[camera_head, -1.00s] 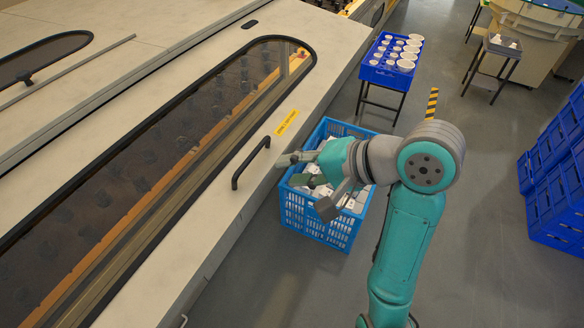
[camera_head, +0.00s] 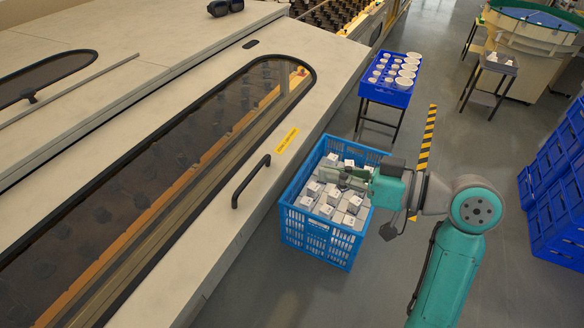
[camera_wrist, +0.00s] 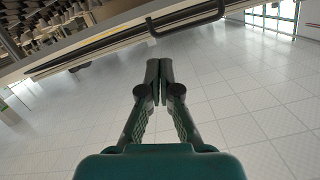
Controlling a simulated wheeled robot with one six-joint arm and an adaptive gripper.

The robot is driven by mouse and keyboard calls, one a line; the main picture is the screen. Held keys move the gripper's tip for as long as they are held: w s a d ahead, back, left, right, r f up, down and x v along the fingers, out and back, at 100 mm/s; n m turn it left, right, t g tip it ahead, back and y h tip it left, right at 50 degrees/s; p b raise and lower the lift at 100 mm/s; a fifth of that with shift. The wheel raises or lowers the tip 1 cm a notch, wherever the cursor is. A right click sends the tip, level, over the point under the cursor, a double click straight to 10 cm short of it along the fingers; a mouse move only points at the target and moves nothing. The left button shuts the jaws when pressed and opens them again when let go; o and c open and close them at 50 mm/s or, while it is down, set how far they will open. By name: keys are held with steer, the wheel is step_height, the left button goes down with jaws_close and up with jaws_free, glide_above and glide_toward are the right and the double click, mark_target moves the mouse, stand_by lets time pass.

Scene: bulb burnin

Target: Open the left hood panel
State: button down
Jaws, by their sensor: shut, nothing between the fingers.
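The nearer hood panel (camera_head: 225,228) is pale, with a long dark rounded window (camera_head: 190,150) and a yellow label. It lies shut, as far as I can see. Its black bar handle (camera_head: 250,181) stands near the right edge and also shows at the top of the wrist view (camera_wrist: 187,20). My gripper (camera_head: 343,178) is right of the handle, apart from it, and appears above the blue crate in the head view. In the wrist view my gripper (camera_wrist: 159,72) has its fingertips together and empty, with the handle beyond them.
A blue crate (camera_head: 318,232) of small white boxes stands on the floor beside the hood. A blue tray (camera_head: 385,94) of white round items sits on a stand behind it. Stacked blue crates (camera_head: 555,185) are at the right.

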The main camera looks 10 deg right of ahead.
steer(key=d+n+t, duration=0.1)
steer(key=d+n, duration=0.1)
steer(key=n, duration=0.1)
glide_toward(271, 160)
steer(key=w+a+r, duration=0.2)
steer(key=w+a, duration=0.1)
steer(key=f, duration=0.1)
steer(key=a+f, duration=0.1)
steer(key=f, duration=0.1)
steer(key=shift+w+y, duration=0.1)
steer(key=shift+y, duration=0.2)
steer(key=shift+f, duration=0.45)
step_height(271, 160, down, 7)
steer(key=w+a, duration=0.1)
steer(key=shift+a, duration=0.15)
